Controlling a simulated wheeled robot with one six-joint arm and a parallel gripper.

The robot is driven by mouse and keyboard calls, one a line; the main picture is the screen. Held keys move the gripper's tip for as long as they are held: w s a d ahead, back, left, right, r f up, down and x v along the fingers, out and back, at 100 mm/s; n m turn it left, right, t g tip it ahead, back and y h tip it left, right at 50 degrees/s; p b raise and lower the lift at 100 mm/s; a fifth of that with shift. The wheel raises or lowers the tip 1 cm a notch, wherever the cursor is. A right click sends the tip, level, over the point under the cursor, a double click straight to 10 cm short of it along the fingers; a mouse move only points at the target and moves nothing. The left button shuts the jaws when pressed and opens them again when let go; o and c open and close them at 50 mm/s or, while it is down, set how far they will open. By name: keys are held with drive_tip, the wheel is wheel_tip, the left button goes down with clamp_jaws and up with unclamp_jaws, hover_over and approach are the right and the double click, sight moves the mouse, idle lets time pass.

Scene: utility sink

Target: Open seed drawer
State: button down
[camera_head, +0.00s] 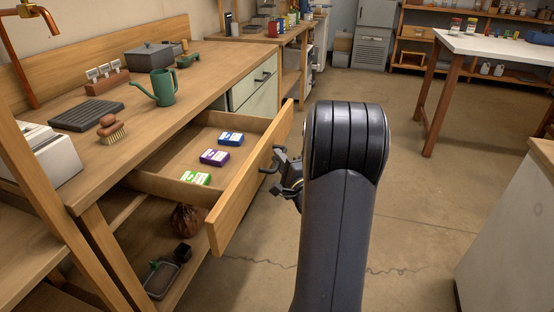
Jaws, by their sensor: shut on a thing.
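The seed drawer (262,171) under the wooden workbench stands pulled out, with its inside in plain view. Three small packs lie in it: a blue one (230,138), a purple one (214,157) and a green and white one (196,178). The dark bar handle (272,160) is on the drawer's front face. My gripper (277,165) is at this handle and shut on it. My dark arm hides part of the gripper, and the fingertips are small in the view.
On the workbench (190,100) are a green watering can (163,88), a brush (111,129), a black mat (86,116) and a grey box (148,57). A shelf below holds a brown sack (187,219). A white-topped table (490,46) stands at right; the floor between is clear.

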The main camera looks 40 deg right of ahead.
drive_tip(key=c, duration=1.5)
unclamp_jaws()
drive_tip(key=shift+o, duration=0.2)
drive_tip(key=s+a+f+p, duration=0.1)
drive_tip(key=s, duration=0.9)
drive_tip(key=shift+s+a+f, duration=0.2)
drive_tip(key=shift+s+f, duration=0.05)
drive_tip(key=shift+s, duration=0.1)
drive_tip(key=shift+w, duration=0.1)
drive_tip(key=w, duration=0.3)
drive_tip(key=w+d+r, duration=0.1)
drive_tip(key=w, duration=0.3)
drive_tip(key=w+b, duration=0.1)
drive_tip(key=w, duration=0.2)
drive_tip(key=shift+w+d+r, duration=0.15)
drive_tip(key=shift+w+r, duration=0.05)
drive_tip(key=shift+r, duration=0.05)
drive_tip(key=shift+w, duration=0.25)
drive_tip(key=shift+r, duration=0.1)
